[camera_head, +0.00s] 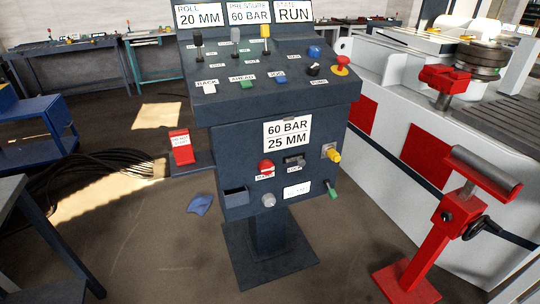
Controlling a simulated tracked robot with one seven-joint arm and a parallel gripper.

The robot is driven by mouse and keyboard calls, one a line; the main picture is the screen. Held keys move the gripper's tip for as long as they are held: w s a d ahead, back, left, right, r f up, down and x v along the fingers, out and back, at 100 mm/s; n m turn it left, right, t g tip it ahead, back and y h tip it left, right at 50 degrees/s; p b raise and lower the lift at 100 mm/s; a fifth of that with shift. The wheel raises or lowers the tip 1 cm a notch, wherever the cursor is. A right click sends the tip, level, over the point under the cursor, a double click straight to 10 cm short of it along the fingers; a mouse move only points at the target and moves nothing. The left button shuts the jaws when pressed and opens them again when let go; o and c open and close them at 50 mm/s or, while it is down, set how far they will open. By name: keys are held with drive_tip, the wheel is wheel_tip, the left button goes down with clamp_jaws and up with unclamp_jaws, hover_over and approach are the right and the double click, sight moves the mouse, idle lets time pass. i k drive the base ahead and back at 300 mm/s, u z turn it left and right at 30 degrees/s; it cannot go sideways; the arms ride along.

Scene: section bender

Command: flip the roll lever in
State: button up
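A dark blue control console stands in the middle of the view, with a sloped panel (290,92) on a pedestal. Three upright levers stand along its upper part: a black-knobbed lever (198,41) at the left, a grey-knobbed lever (235,36) in the middle and a yellow-knobbed lever (265,33) at the right. The black-knobbed one stands below the display reading ROLL 20 MM (200,15). The small labels by the levers are too blurred to read, so I cannot tell for certain which is the roll lever. My gripper is not in view.
The panel also carries several buttons and a red knob (341,62). The front face has a red button (266,167) and a yellow knob (333,154). A red roller stand (440,235) and the white machine (400,135) are at the right. Cables (95,172) lie at the left.

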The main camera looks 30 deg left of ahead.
sight(197, 36)
drive_tip(key=z, duration=1.2)
drive_tip(key=i, duration=0.1)
drive_tip(key=u, duration=2.6)
drive_tip(key=k, duration=0.85)
drive_tip(key=u, duration=0.25)
drive_tip(key=i, duration=0.8)
drive_tip(key=z, duration=0.15)
